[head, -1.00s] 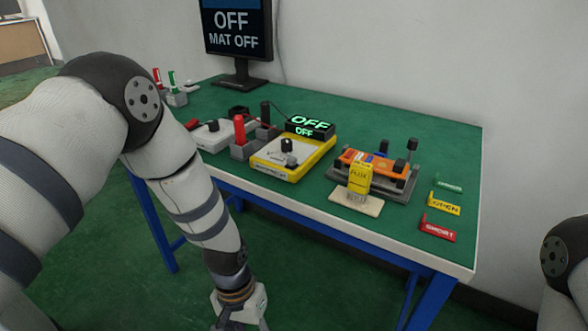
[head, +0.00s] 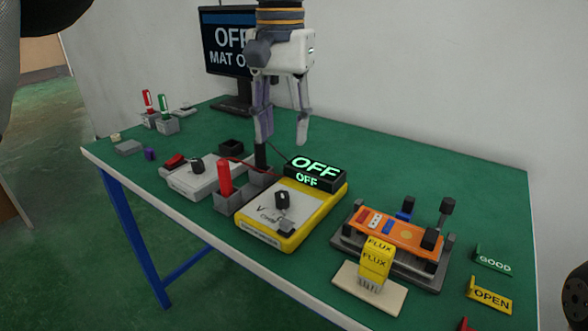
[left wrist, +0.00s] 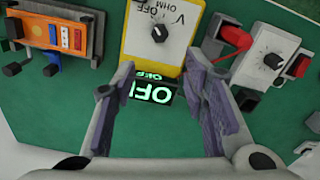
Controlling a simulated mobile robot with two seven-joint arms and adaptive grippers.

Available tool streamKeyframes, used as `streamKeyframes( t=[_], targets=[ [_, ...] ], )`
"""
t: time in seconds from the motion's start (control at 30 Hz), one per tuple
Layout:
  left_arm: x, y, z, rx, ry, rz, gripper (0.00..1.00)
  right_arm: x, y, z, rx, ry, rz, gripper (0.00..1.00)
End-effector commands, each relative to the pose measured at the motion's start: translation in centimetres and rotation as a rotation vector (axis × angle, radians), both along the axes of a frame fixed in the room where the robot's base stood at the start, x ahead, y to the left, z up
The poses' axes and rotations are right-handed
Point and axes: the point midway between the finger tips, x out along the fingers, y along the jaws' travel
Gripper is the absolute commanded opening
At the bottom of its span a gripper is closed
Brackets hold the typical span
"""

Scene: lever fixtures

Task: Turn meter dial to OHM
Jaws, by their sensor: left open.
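The yellow meter (head: 292,229) sits on the green table with a white face and a black dial (head: 282,200). Its display (head: 315,170) at the back reads OFF. In the left wrist view the dial (left wrist: 160,33) has V, OFF and OHM printed around it. My left gripper (head: 284,140) points down, open and empty, above and behind the meter. In the left wrist view its fingers (left wrist: 160,66) flank the display (left wrist: 152,90), with the dial beyond the tips. My right gripper is out of view.
Red (head: 225,177) and black probes stand in grey holders left of the meter. A white box with a dial (head: 202,176) is further left. An orange board (head: 384,231) and a yellow FLUX bottle (head: 375,258) are to the right. The monitor (head: 228,45) reads OFF.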

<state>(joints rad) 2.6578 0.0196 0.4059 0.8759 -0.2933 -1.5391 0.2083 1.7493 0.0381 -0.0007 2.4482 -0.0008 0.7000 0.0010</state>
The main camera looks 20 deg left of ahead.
Motion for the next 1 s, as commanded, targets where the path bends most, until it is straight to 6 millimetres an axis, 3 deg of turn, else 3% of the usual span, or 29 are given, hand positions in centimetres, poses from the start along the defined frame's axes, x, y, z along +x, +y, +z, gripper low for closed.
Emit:
streamKeyframes(
  t=[0.17, 0.4, 0.53, 0.7, 0.9, 0.93, 1.0],
  targets=[
    [-0.1, 0.1, -2.3, 0.0, 0.004, 0.0, 0.4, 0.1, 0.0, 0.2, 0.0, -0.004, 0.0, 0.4],
    [-0.1, 0.0, -8.5, 0.0, 0.002, -0.001, 0.4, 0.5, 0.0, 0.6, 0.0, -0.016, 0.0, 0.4],
    [-0.1, 0.0, -10.8, 0.0, 0.001, -0.001, 0.4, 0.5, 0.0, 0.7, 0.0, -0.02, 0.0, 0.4],
    [0.0, 0.0, -12.0, 0.0, -0.001, -0.001, 0.4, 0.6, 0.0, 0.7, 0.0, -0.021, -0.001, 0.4],
    [0.0, 0.0, -12.1, 0.0, -0.001, 0.0, 0.4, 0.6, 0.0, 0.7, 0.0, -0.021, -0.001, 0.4],
    [0.0, 0.0, -12.1, 0.0, -0.001, 0.0, 0.38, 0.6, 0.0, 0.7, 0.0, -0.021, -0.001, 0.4],
    [0.0, 0.0, -12.1, 0.0, -0.001, 0.0, 0.22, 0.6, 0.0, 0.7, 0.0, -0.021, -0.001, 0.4]
  ],
)
